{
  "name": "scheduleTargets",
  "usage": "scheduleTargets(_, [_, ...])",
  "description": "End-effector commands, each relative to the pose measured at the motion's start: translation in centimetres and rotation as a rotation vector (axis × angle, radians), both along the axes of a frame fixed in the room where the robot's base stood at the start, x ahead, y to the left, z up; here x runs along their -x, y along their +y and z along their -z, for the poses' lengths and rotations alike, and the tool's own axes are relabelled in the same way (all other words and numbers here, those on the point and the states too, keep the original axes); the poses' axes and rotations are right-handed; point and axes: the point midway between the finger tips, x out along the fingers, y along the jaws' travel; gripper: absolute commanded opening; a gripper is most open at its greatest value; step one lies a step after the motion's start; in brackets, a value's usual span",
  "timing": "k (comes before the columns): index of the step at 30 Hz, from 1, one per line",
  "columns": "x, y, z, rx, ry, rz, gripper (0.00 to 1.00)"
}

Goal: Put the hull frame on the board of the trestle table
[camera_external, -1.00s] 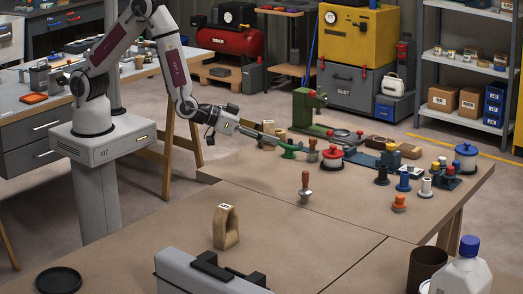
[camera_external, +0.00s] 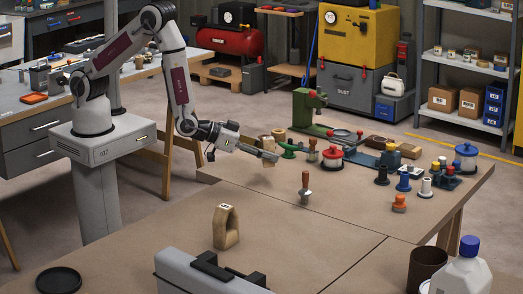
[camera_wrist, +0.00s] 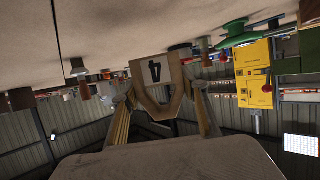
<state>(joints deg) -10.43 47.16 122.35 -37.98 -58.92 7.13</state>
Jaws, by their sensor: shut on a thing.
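My gripper (camera_external: 262,154) is shut on a tan wooden hull frame (camera_external: 270,160), held in the air near the left edge of the trestle table's board (camera_external: 330,225). The brown board (camera_wrist: 110,30) fills the top of that upturned view. A second, similar wooden frame (camera_external: 226,236) stands upright on the front part of the board, apart from my gripper.
Behind my gripper stand a green tool (camera_external: 288,151), a red-lidded pot (camera_external: 331,157) and several small stamps and bottles. A wooden-handled tool (camera_external: 305,187) stands mid-board. A grey case (camera_external: 200,275) lies in front. The board between has free room.

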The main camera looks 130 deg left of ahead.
Motion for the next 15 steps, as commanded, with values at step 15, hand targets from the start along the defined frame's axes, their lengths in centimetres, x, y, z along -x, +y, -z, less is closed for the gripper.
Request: scheduleTargets(15, [-0.04,0.02,0.55,-0.001,-0.001,0.000,0.20])
